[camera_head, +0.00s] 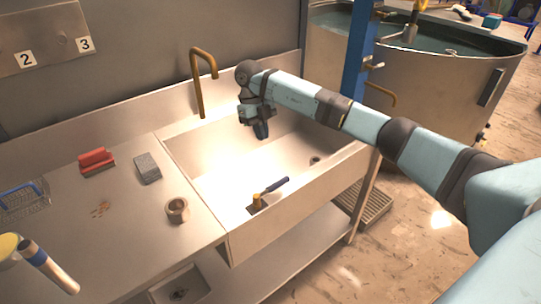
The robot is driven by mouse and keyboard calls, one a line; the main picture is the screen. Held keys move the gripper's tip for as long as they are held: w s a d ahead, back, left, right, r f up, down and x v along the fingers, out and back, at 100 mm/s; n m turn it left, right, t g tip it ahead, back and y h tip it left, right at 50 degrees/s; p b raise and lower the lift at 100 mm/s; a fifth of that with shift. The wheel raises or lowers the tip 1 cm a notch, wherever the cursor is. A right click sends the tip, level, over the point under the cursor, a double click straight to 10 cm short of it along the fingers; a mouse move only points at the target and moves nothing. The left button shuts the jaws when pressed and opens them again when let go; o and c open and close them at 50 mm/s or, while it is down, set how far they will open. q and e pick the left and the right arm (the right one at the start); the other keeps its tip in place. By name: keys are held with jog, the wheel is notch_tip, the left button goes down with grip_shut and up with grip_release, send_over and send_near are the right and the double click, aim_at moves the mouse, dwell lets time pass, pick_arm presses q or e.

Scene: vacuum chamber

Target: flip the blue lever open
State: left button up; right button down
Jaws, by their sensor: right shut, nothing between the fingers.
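I cannot clearly make out a blue lever. My right gripper (260,130) hangs over the back of the basin, pointing down, shut and empty. It is to the right of the brass spout and apart from the blue-handled thing. My left gripper is not in view.
The brass spout (200,85) rises behind the sink (215,215). The left counter holds a red brush (96,161), a grey block (147,168), a metal ring (177,210) and a wire basket (22,198). A large metal tank (440,90) stands behind at right.

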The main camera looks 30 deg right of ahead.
aim_at(271, 191)
jog(key=s+f, duration=0.2)
jog(key=f, duration=0.1)
jog(key=s+f+p, duration=0.1)
jog(key=s+f, duration=0.1)
jog(key=f, duration=0.1)
jog(key=s+f+p, duration=0.1)
jog(key=s+f, duration=0.1)
jog(key=f, duration=0.1)
jog(key=shift+s+d+f, duration=0.25)
jog(key=shift+s+f, duration=0.1)
jog(key=shift+f, duration=0.05)
jog(key=shift+s+d+p, duration=0.1)
jog(key=shift+s+p, duration=0.05)
jog(key=shift+p, duration=0.15)
jog(key=shift+s+m, duration=0.2)
jog(key=shift+m, duration=0.2)
